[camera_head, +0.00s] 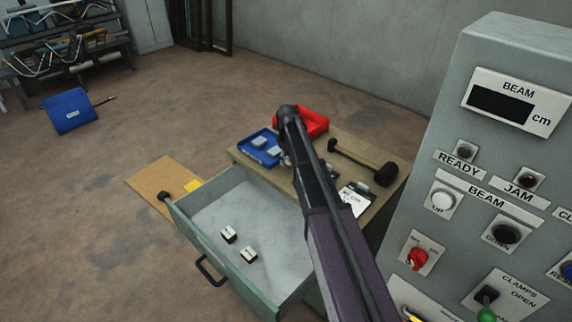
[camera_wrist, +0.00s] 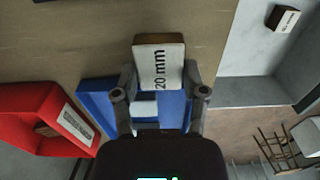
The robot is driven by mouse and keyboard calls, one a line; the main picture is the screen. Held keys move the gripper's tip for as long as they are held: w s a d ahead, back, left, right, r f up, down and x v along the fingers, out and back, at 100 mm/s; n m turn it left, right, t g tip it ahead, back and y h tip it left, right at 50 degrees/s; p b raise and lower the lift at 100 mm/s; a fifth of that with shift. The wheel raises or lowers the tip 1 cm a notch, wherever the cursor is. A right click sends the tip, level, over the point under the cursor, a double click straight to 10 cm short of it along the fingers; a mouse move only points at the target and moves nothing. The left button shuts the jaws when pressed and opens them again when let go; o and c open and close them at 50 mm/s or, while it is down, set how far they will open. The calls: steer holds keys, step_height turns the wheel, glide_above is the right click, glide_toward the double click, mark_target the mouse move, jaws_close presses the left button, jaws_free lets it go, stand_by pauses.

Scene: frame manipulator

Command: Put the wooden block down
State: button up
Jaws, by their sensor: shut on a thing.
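The wooden block (camera_wrist: 150,40) shows in the wrist view between the two fingers of my gripper (camera_wrist: 160,76). It has a white face labelled "20 mm" and a brown wooden edge at the top. My gripper is shut on it. Below the block in the picture lies the blue tray (camera_wrist: 95,92), partly covered by my gripper, with a pale piece in it. I cannot tell how high the block is above the tabletop (camera_wrist: 80,50). In the head view my arm hides the block and most of the gripper.
The open drawer (camera_head: 215,192) holds two small labelled blocks (camera_head: 228,234). A control cabinet (camera_head: 450,130) stands at the right.

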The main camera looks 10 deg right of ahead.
mark_target(287, 157)
steer(key=shift+w, duration=0.1)
steer(key=shift+w, duration=0.25)
steer(key=shift+w+f+b, duration=0.2)
steer(key=shift+f+b, duration=0.25)
steer(key=shift+f, duration=0.05)
steer(key=shift+w+f+b, duration=0.15)
steer(key=shift+f+b, duration=1.2)
steer(key=shift+b, duration=0.05)
steer(key=shift+f, duration=0.15)
steer(key=o, duration=1.1)
steer(key=shift+o, duration=0.2)
steer(key=shift+r, duration=0.25)
step_height(287, 157, up, 12)
steer(key=p, duration=1.2)
